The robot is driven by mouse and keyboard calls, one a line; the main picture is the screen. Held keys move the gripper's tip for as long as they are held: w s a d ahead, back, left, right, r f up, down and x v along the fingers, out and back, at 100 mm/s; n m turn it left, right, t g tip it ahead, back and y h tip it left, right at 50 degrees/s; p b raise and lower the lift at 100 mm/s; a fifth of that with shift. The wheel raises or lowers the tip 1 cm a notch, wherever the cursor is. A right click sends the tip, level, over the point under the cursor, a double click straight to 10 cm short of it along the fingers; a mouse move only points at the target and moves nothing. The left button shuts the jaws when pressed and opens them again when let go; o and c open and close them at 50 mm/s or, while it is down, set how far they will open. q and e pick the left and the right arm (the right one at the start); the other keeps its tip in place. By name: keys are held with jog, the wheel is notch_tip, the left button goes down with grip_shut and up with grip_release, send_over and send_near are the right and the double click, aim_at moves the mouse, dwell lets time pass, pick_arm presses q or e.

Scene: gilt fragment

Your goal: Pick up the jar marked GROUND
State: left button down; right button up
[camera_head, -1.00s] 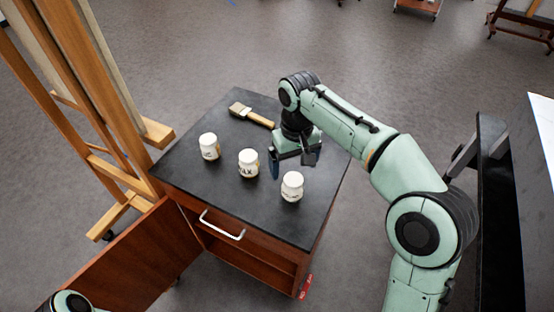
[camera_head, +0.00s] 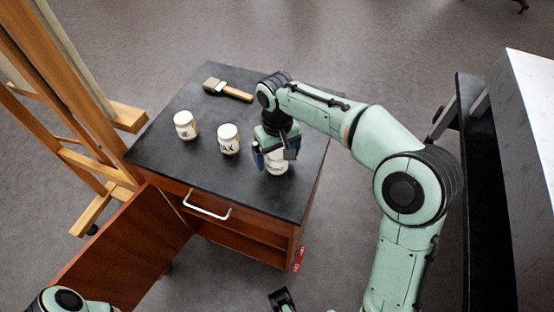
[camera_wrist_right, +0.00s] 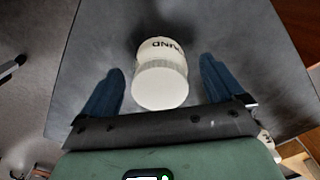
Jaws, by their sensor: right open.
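The jar marked GROUND (camera_wrist_right: 160,78) is white, and part of its label reads upside down in the right wrist view. It stands between the two blue fingers of my right gripper (camera_wrist_right: 161,88), with a gap on each side. In the head view the jar (camera_head: 277,167) is partly hidden by my right gripper (camera_head: 275,154), which is open and points down over it. The jar stands on the dark top of the cabinet (camera_head: 185,158). My left gripper is not clearly visible.
A white jar marked WAX (camera_head: 229,139) stands left of the gripper, and another white jar (camera_head: 185,125) farther left. A brush (camera_head: 228,89) lies at the back of the top. A wooden easel (camera_head: 105,150) stands at the left. The cabinet door (camera_head: 120,255) hangs open.

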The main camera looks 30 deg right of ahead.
notch_tip(320, 180, down, 2)
jog(key=shift+f, duration=0.25)
jog(key=c, duration=1.2)
jog(key=shift+r, duration=0.1)
jog(key=shift+c, duration=0.2)
